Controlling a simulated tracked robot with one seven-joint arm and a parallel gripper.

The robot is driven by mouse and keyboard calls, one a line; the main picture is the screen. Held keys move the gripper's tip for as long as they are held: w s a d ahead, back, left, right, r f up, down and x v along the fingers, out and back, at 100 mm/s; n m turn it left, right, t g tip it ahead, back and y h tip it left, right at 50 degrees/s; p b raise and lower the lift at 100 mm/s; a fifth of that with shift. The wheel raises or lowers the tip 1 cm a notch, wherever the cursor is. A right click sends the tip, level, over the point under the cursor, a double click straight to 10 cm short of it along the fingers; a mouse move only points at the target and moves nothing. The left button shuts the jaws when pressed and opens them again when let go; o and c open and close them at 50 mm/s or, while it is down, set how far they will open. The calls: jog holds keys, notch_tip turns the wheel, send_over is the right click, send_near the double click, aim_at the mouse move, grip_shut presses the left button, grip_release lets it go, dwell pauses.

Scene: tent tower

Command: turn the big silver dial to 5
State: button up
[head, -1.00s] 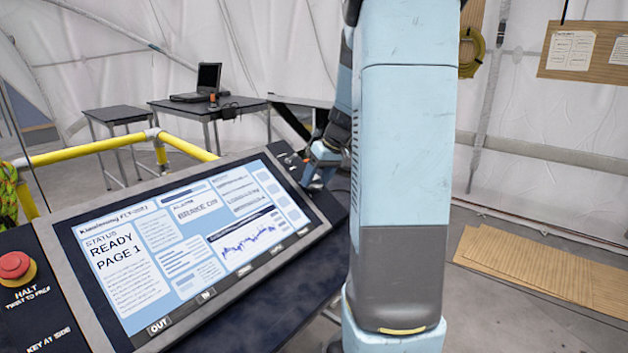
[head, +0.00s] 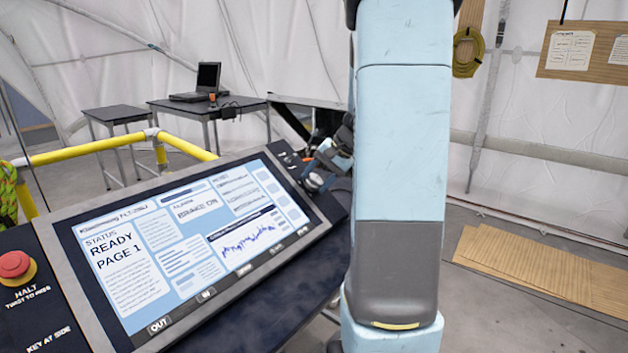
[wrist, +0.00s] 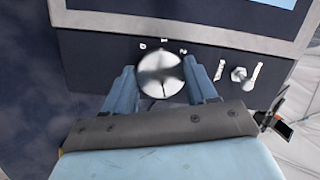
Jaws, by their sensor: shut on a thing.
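The big silver dial (wrist: 160,75) is a round, bright metal knob on the dark panel, in the upper middle of the wrist view. My gripper (wrist: 161,84) is shut on it, with one blue finger at each side of the dial. White marks stand above the dial, too blurred to read, so I cannot tell its setting. In the head view my gripper (head: 316,180) is at the far right end of the console, partly behind my own arm.
The console screen (head: 190,240) shows READY and PAGE 1. A red halt button (head: 14,265) is at the left. A smaller silver knob (wrist: 240,76) stands right of the dial in the wrist view. Yellow rails (head: 100,147) and tables with a laptop (head: 207,78) stand behind.

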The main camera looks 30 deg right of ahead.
jog(key=shift+s+d+f+m+t, duration=0.1)
jog(key=shift+s+f+m+t, duration=0.05)
jog(key=shift+m, duration=0.65)
jog(key=shift+s+d+f+m+t, duration=0.1)
jog(key=shift+m+t, duration=0.05)
jog(key=shift+m, duration=0.65)
jog(key=shift+o, duration=0.4)
jog(key=o, duration=0.7)
jog(key=shift+o, duration=1.4)
jog(key=shift+r, duration=0.1)
jog(key=shift+r, duration=0.1)
jog(key=shift+r, duration=0.15)
jog(key=v, duration=1.3)
jog(key=shift+d, duration=0.3)
